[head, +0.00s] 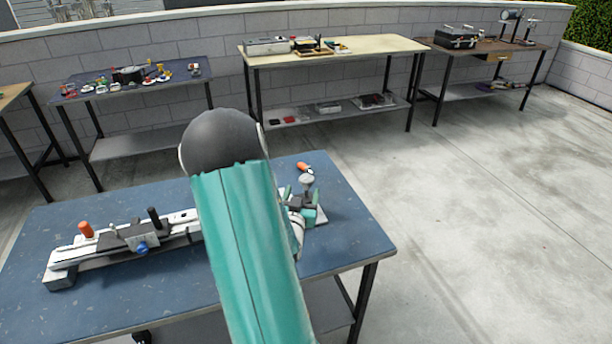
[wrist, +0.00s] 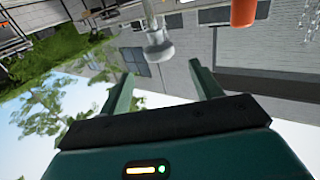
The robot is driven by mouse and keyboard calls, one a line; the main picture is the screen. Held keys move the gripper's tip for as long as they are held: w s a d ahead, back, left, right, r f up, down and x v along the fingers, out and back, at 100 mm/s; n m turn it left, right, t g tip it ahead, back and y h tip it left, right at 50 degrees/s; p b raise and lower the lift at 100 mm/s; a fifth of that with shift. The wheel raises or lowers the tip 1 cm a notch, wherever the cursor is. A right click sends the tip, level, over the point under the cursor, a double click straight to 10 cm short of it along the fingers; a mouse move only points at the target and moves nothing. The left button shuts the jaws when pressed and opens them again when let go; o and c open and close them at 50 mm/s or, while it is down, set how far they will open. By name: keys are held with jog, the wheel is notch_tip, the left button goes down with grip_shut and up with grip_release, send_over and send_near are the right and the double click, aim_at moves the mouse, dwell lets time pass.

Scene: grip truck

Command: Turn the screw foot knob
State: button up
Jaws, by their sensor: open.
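A long grey-and-white clamp-like device (head: 125,240) lies across the blue table, with its middle hidden behind my arm. At its right end stands a grey round knob on a stem (head: 307,180). In the wrist view a grey knob (wrist: 158,46) hangs from the top edge, between and just beyond my fingertips, apart from both. Which part is the screw foot knob is not certain. My gripper (head: 302,193) is open and empty at the device's right end. Its two green fingers also show in the wrist view (wrist: 161,72). An orange handle (head: 304,167) lies just behind the knob and shows in the wrist view (wrist: 243,12).
The device's left part has an orange knob (head: 86,229), a black post (head: 153,217) and a blue knob (head: 142,249). The blue table (head: 345,235) is bare at right. Other tables with tools stand along the wall. The concrete floor at right is clear.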

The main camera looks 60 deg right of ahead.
aim_at(304, 175)
jog(key=x, duration=0.9)
jog(key=shift+w+d, duration=0.1)
jog(key=shift+d, duration=0.25)
jog(key=c, duration=1)
jog(key=shift+o, duration=0.2)
jog(key=shift+n+t, duration=0.3)
jog(key=shift+t, duration=0.2)
jog(key=n+t+y, duration=0.1)
jog(key=t, duration=0.1)
jog(key=n+t+y, duration=0.1)
jog(key=n+t, duration=0.1)
jog(key=shift+w+a+t+y, duration=0.1)
jog(key=shift+w+t+y, duration=0.05)
jog(key=shift+t+y, duration=0.2)
jog(key=shift+w+a+f+n+t+y, duration=0.1)
jog(key=shift+w+a+n+t+y, duration=0.05)
jog(key=shift+n+t+y, duration=0.95)
jog(key=shift+w+a+n+t+y, duration=0.1)
jog(key=shift+w+n+t+y, duration=0.05)
jog(key=shift+n+t+y, duration=0.85)
